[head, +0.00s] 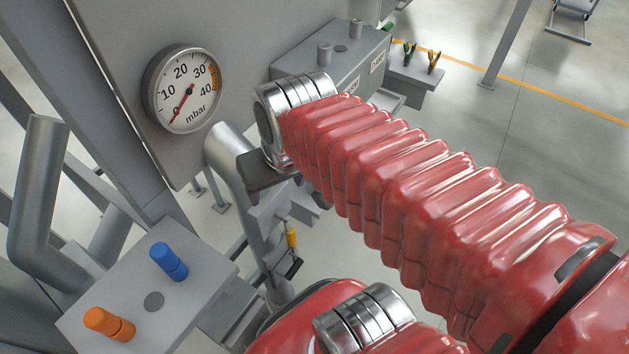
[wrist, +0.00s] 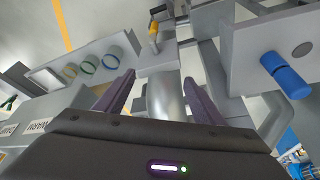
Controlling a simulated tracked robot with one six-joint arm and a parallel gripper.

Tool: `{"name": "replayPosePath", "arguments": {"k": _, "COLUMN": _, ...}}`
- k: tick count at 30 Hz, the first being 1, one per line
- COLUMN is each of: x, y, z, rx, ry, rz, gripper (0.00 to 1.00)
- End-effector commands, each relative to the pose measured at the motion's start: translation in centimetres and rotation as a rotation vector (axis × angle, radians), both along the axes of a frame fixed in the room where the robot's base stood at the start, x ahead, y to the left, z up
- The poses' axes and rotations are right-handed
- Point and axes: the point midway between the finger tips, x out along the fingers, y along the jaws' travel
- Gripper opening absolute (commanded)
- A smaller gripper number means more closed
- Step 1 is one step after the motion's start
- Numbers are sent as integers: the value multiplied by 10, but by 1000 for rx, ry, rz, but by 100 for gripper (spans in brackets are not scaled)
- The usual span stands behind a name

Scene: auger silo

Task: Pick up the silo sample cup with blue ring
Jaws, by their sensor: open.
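The wrist view shows several small cups with coloured rings on a grey tray (wrist: 50,82) at the left. The cups lie to the left of the left finger. In the head view my gripper (head: 268,172) shows partly below the silver wrist, and I cannot make out the cups there.
A pressure gauge (head: 186,88) sits on a panel at the left. A blue knob (head: 168,261) and an orange knob (head: 109,324) stand on a grey box at lower left. A yellow-handled valve (head: 291,236) hangs on the pipework.

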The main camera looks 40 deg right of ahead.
Motion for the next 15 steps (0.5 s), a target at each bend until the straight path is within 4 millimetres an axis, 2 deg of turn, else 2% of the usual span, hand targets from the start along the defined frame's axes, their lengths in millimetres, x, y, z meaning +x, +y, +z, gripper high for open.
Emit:
{"name": "replayPosePath", "arguments": {"k": 3, "x": 0, "y": -21, "z": -23, "rx": 33, "ry": 82, "rz": -91, "gripper": 71}}
{"name": "replayPosePath", "arguments": {"k": 6, "x": -2, "y": -34, "z": -40, "rx": 72, "ry": 144, "rz": -161, "gripper": 72}}
{"name": "replayPosePath", "arguments": {"k": 15, "x": -13, "y": -64, "z": -91, "rx": 228, "ry": 318, "rz": -372, "gripper": 72}}
